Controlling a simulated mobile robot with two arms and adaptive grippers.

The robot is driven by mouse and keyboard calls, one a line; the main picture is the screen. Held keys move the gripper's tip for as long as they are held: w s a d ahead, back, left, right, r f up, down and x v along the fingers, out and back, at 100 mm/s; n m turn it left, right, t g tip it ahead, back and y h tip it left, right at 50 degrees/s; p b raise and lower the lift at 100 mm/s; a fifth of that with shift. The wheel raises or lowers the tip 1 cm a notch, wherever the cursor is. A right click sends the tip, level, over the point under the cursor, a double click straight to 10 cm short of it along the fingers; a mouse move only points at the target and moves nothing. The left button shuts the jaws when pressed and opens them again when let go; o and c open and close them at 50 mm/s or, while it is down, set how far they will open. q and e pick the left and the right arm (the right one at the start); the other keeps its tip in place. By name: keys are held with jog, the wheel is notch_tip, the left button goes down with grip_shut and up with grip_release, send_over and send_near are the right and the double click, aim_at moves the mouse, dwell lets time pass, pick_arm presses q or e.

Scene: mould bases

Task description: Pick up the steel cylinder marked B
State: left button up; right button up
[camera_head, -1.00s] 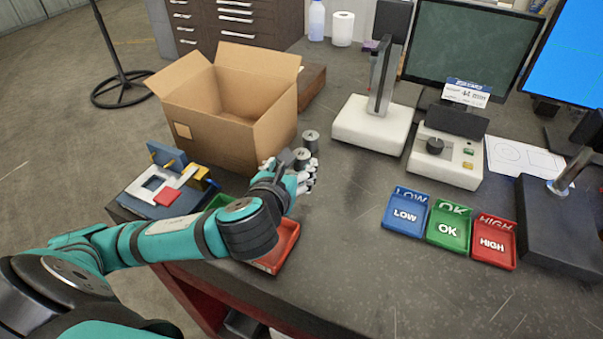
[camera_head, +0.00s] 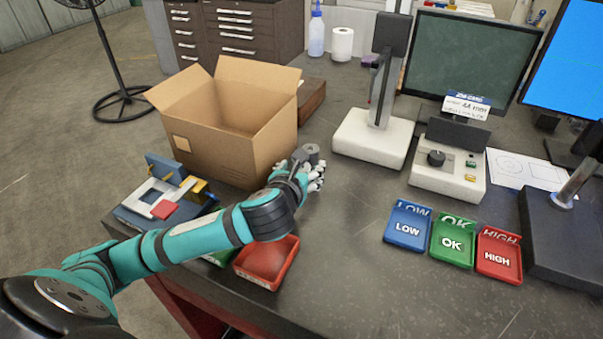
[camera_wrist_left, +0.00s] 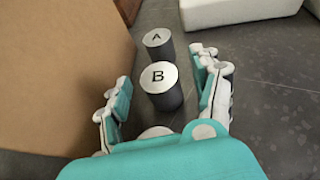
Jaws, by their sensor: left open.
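The steel cylinder marked B (camera_wrist_left: 160,86) stands upright on the bench in the left wrist view, with a pale top and dark sides. My left gripper (camera_wrist_left: 161,97) is open, with one finger on each side of B's near side; I see no clear contact. In the head view my left gripper (camera_head: 309,178) largely hides B. A similar cylinder marked A (camera_wrist_left: 159,43) stands just behind B, and it also shows in the head view (camera_head: 312,151). My right gripper is not in view.
An open cardboard box (camera_head: 222,148) stands close on the left. A red tray (camera_head: 267,262) lies under my forearm. A white-based stand (camera_head: 368,138) is behind to the right. Blue LOW (camera_head: 407,228), green OK (camera_head: 452,243) and red HIGH (camera_head: 497,256) trays lie right; bench between is clear.

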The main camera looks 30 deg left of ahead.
pick_arm(q)
grip_shut()
jog(key=shift+r, duration=0.1)
dwell(0.5)
